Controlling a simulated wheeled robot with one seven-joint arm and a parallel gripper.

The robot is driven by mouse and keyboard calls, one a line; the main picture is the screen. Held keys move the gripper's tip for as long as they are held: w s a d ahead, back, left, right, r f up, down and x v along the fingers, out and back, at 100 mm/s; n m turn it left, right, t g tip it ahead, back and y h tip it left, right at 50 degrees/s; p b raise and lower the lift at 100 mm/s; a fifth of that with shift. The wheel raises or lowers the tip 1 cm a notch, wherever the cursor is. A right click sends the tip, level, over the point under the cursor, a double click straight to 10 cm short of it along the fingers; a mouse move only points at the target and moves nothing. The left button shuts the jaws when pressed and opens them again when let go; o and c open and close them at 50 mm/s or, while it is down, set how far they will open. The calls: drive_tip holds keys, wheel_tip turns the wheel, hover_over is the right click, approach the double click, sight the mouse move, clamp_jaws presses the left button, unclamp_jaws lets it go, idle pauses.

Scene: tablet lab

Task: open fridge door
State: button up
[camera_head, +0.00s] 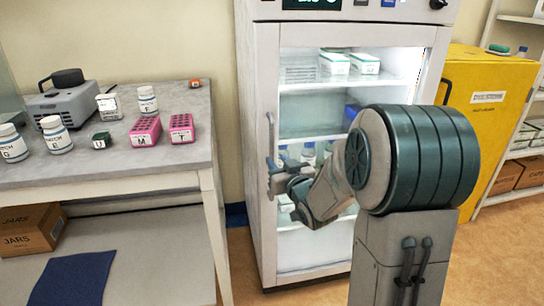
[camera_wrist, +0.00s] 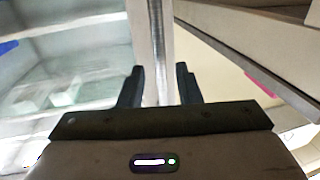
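The white fridge (camera_head: 264,90) stands in the middle of the head view, and its lit shelves show through the front. Its door appears shut, but my arm hides part of it. The upright metal handle (camera_head: 271,150) is at the door's left edge. My gripper (camera_head: 277,178) is at the handle's lower part. In the wrist view the handle bar (camera_wrist: 160,40) runs between the two dark fingers of my gripper (camera_wrist: 160,78). The fingers are apart, one on each side of the bar, with a narrow gap showing beside it.
A grey lab table (camera_head: 110,172) with bottles, pink racks and a grey device stands left of the fridge. A yellow cabinet (camera_head: 490,125) stands to the right, beside shelves with boxes. A strip of floor (camera_head: 240,262) is clear between table and fridge.

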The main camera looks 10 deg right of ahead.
sight(273, 156)
drive_tip(key=shift+w+a, duration=0.25)
drive_tip(key=shift+w, duration=0.95)
drive_tip(key=shift+w+a, duration=0.25)
drive_tip(key=shift+w, duration=0.9)
clamp_jaws()
